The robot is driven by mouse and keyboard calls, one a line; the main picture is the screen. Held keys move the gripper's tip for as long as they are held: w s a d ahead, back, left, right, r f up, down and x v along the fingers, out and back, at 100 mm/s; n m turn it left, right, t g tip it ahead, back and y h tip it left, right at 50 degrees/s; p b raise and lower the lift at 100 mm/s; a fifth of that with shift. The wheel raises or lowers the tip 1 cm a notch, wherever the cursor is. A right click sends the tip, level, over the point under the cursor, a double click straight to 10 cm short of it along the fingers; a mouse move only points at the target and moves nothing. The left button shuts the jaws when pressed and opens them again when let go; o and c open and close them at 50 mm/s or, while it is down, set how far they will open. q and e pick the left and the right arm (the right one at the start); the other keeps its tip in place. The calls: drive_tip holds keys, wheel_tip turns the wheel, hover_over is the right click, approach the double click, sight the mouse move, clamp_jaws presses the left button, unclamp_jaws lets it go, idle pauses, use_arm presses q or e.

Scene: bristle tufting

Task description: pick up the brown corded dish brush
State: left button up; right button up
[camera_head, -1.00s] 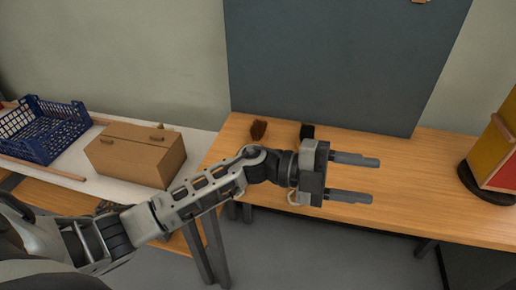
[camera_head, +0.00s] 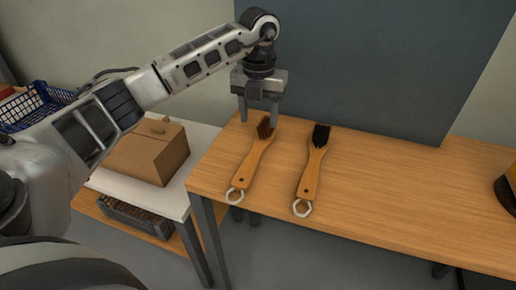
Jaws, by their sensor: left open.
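The brown-bristled dish brush (camera_head: 250,163) lies on the wooden table, its dark brown bristle head at the far end and a pale loop at the near end of its wooden handle. A similar brush with black bristles (camera_head: 310,174) lies to its right, also with a pale loop. My left gripper (camera_head: 259,115) points down at the brown brush's bristle end, open and empty, its two fingers to either side of the bristles in the picture. I cannot tell how high the fingertips are above the table. My right gripper is not in view.
The wooden table (camera_head: 400,195) is clear to the right of the brushes. A dark grey panel (camera_head: 380,70) stands behind it. A cardboard box (camera_head: 150,150) sits on a white table at left, near a blue crate (camera_head: 30,105). A dark round base (camera_head: 507,190) stands at the right edge.

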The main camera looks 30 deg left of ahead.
sight(257, 149)
use_arm(q)
wheel_tip(257, 149, down, 4)
drive_tip(key=shift+r, duration=0.2)
drive_tip(key=shift+s+f+p, duration=0.15)
drive_tip(key=shift+f, duration=1.2)
drive_tip(key=shift+s+f+p, duration=0.1)
drive_tip(key=shift+f+p, duration=0.05)
drive_tip(key=shift+f, duration=1.2)
drive_tip(key=c, duration=1.1)
